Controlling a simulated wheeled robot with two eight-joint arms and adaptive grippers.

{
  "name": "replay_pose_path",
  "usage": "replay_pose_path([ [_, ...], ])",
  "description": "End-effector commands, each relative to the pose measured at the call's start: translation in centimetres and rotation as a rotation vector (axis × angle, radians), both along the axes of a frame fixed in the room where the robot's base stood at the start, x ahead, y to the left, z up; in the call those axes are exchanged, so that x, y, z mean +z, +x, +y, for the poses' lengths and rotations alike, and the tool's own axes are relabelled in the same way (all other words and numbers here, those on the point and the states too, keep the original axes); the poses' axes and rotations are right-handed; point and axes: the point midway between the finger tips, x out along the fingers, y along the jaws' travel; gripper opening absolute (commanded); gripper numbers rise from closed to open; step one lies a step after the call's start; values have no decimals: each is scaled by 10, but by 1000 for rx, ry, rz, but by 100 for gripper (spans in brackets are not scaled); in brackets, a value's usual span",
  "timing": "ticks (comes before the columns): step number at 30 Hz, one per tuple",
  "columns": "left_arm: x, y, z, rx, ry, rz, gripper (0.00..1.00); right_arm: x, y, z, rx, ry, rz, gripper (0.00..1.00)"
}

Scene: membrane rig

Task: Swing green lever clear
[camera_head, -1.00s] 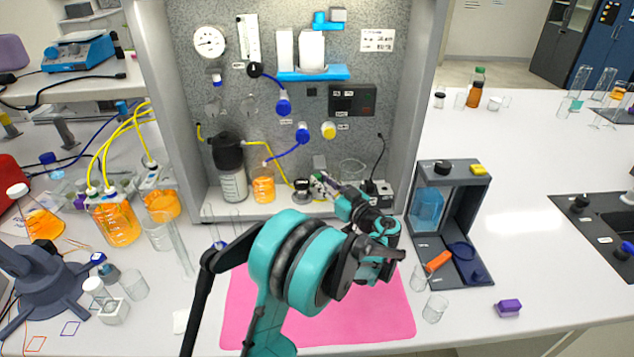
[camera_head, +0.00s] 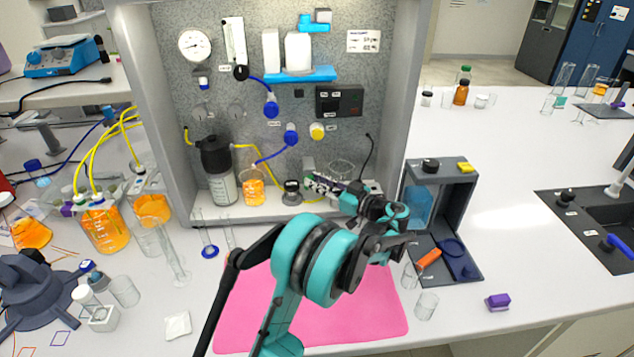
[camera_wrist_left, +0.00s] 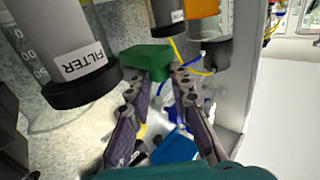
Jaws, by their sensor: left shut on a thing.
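The green lever (camera_wrist_left: 147,60) shows in the left wrist view as a dark green block at the tips of my left gripper (camera_wrist_left: 160,82). The fingers sit on either side of its near end and look shut on it. In the head view my left gripper (camera_head: 318,182) reaches into the lower part of the grey rig, and the lever is too small or too hidden there to make out well. A dark cylinder labelled FILTER (camera_wrist_left: 75,65) stands close on the left in the wrist view. My right gripper is in neither view.
A bottle with a black cap (camera_head: 217,172) and an orange-filled beaker (camera_head: 252,187) stand left of the gripper. A glass beaker (camera_head: 342,171) is close to its right. A dark frame stand (camera_head: 469,205) is farther right. The pink mat (camera_head: 375,322) is clear.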

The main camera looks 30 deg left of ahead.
Motion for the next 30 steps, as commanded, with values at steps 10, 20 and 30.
replay_pose_path([
  [10,0,0,1,0,0,0,41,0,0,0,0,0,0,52],
  [20,0,-8,7,-113,0,0,41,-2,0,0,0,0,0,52],
  [30,0,-20,26,-456,0,0,41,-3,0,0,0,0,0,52],
])
